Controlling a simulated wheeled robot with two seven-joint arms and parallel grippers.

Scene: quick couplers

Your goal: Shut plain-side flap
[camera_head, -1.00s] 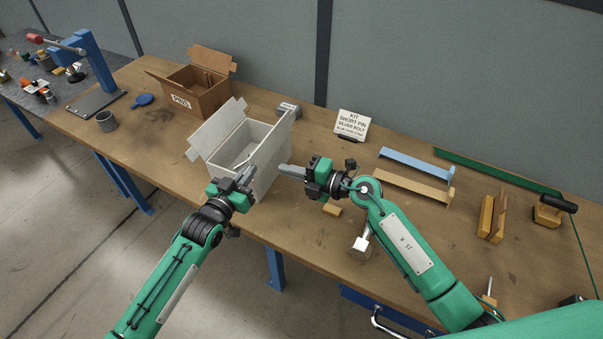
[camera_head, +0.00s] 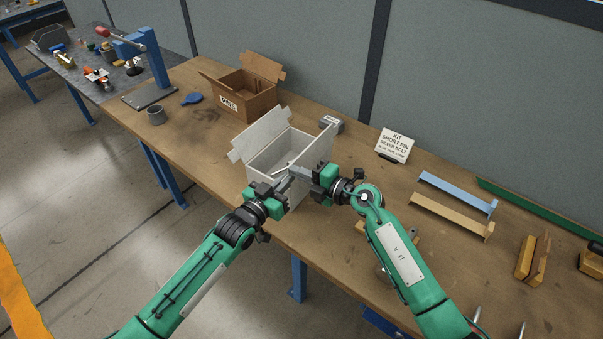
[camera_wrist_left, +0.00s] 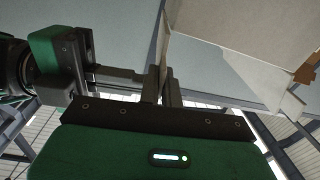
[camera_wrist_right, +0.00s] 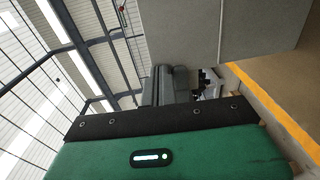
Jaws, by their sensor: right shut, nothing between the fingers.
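The white open-topped box (camera_head: 258,176) stands near the bench's front edge. Its left flap (camera_head: 243,147) and back flap (camera_head: 268,126) stick outward, and its right flap (camera_head: 330,138) stands up. My left gripper (camera_head: 289,181) is at the box's front right; in the left wrist view its fingers (camera_wrist_left: 164,84) are close together beside a pale box edge, and I cannot tell whether they grip it. My right gripper (camera_head: 295,172) is shut, its fingers pointing left close to the left gripper's tips. Those shut fingers (camera_wrist_right: 172,86) also show in the right wrist view. The grippers hide the box's near right corner.
A kit sign (camera_head: 394,145), a blue rail (camera_head: 457,193) and a tan rail (camera_head: 450,215) are to the right. Bare bench (camera_head: 205,150) lies left of the box.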

